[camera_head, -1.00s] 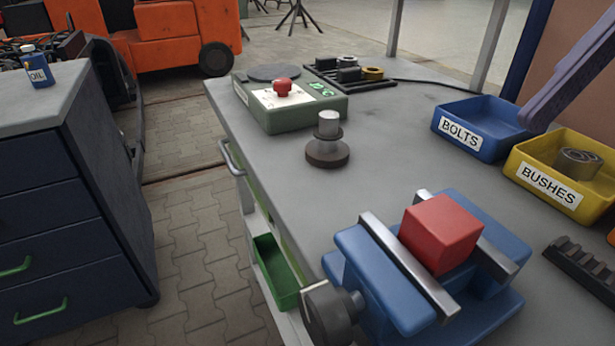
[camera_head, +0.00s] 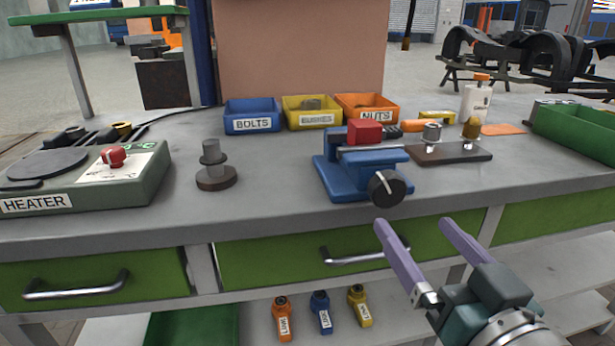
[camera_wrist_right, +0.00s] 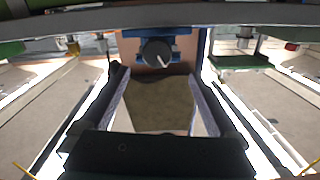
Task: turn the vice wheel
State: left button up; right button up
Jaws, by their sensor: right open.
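The blue vice (camera_head: 345,178) stands on the bench near its front edge, with a red block (camera_head: 365,131) between its jaws. Its dark round wheel (camera_head: 387,188) faces the front and carries a pale line. My right gripper (camera_head: 413,224) is open and empty, with two purple fingers pointing towards the bench, in front of and below the wheel and apart from it. In the right wrist view the wheel (camera_wrist_right: 156,54) shows beyond and between the open fingers (camera_wrist_right: 157,76), under the vice (camera_wrist_right: 180,32). My left gripper is not in view.
A heater (camera_head: 85,178) and a dark stand (camera_head: 215,172) are left of the vice. Blue, yellow and orange bins (camera_head: 252,126) stand behind. A dark plate with fittings (camera_head: 450,153) lies to the right. A drawer handle (camera_head: 365,257) juts from the bench front near my gripper.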

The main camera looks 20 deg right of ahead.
aim_at(391, 193)
jog(key=x, duration=0.3)
jog(key=b+x, duration=0.1)
jog(key=x, duration=0.6)
jog(key=shift+d+f, duration=0.2)
jog(key=shift+d, duration=0.15)
jog(key=c, duration=1.4)
